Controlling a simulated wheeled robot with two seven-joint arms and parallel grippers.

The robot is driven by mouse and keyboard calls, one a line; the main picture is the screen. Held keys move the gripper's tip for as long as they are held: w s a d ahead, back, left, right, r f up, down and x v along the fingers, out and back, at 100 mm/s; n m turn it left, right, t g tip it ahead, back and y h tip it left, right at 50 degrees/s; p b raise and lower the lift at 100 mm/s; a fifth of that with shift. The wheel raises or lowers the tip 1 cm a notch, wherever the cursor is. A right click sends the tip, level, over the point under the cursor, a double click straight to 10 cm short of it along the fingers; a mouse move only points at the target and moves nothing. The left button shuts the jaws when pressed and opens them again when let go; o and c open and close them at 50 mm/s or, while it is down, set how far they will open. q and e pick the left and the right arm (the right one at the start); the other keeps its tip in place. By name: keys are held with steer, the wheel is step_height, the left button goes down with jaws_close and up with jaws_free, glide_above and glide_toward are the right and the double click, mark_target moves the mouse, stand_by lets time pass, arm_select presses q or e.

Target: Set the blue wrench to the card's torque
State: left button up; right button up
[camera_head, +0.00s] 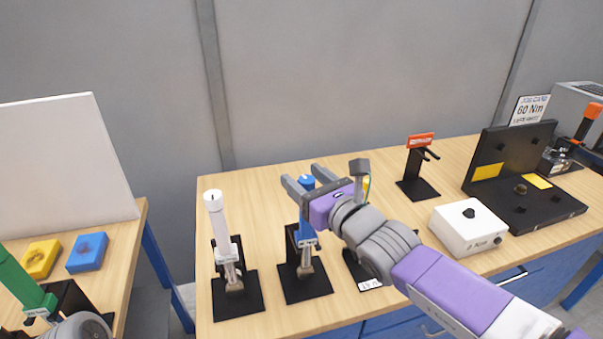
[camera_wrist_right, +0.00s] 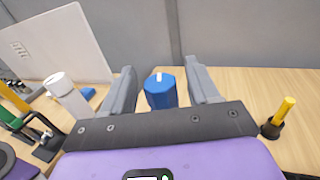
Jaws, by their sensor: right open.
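The blue wrench (camera_head: 307,236) stands upright in a black stand on the wooden bench, its blue knob at the top. My right gripper (camera_head: 305,180) is open, its two fingers on either side of the knob. In the right wrist view the knob (camera_wrist_right: 160,95) shows a white mark and sits between the fingertips (camera_wrist_right: 163,88), with a visible gap on each side. The wrench's scale is too small to read. The job card (camera_head: 530,109) at the back right reads 60 Nm. My left gripper is not in view.
A white wrench (camera_head: 217,220) stands in its own stand just left of the blue one. A yellow-handled tool (camera_wrist_right: 284,112) is right of my gripper. A white box (camera_head: 467,226), a black case (camera_head: 512,172) and an orange-topped stand (camera_head: 418,172) are farther right.

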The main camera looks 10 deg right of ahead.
mark_target(311, 185)
steer(key=shift+p+v, duration=0.75)
steer(key=shift+v, duration=2.2)
